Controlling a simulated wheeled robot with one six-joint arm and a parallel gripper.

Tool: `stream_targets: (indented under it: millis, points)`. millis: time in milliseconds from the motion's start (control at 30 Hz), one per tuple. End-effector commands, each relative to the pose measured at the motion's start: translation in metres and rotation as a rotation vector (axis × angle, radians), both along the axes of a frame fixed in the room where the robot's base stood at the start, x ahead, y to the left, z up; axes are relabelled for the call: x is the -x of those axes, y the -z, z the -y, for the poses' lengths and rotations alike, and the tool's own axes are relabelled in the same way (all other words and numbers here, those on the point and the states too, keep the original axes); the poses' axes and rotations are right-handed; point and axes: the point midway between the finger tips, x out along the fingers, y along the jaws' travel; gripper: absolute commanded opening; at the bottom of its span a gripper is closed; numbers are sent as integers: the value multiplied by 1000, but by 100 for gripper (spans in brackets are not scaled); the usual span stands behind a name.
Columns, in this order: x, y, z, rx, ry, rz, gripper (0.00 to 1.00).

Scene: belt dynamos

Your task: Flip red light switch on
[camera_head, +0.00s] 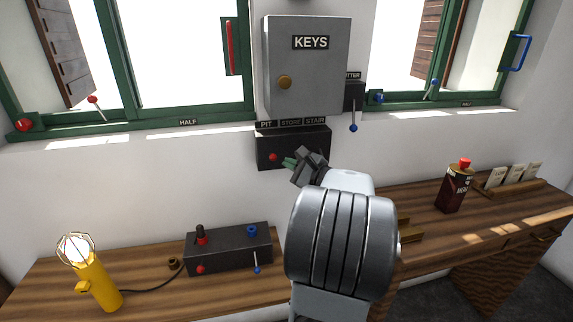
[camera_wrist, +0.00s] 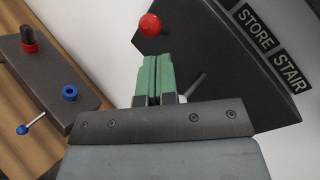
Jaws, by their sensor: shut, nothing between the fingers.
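A dark switch panel (camera_head: 264,137) is on the wall below the grey key cabinet, with PIT, STORE and STAIR labels above it. A red ball-tipped switch (camera_head: 273,157) shows at its left, under PIT. It also shows in the wrist view (camera_wrist: 150,25), just beyond my fingertips. My gripper (camera_head: 289,161) is shut and empty, its green fingers (camera_wrist: 154,62) together in front of the panel, right of the red ball in the head view. I cannot tell whether they touch it.
The key cabinet (camera_head: 308,75) juts out above the panel. A blue-tipped lever (camera_head: 353,127) hangs to the right. Below, a dark control box (camera_head: 229,252) with red and blue controls and a yellow lamp (camera_head: 93,279) stand on the workbench. A dark red can (camera_head: 454,190) stands right.

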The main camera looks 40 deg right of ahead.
Motion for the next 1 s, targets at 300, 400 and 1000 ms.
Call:
stream_targets:
  millis: [300, 400, 1000]
  points:
    - [51, 14, 15, 2, -1, 1, 0]
    - [69, 15, 17, 0, 3, 0, 0]
    - [108, 16, 18, 0, -6, 0, 0]
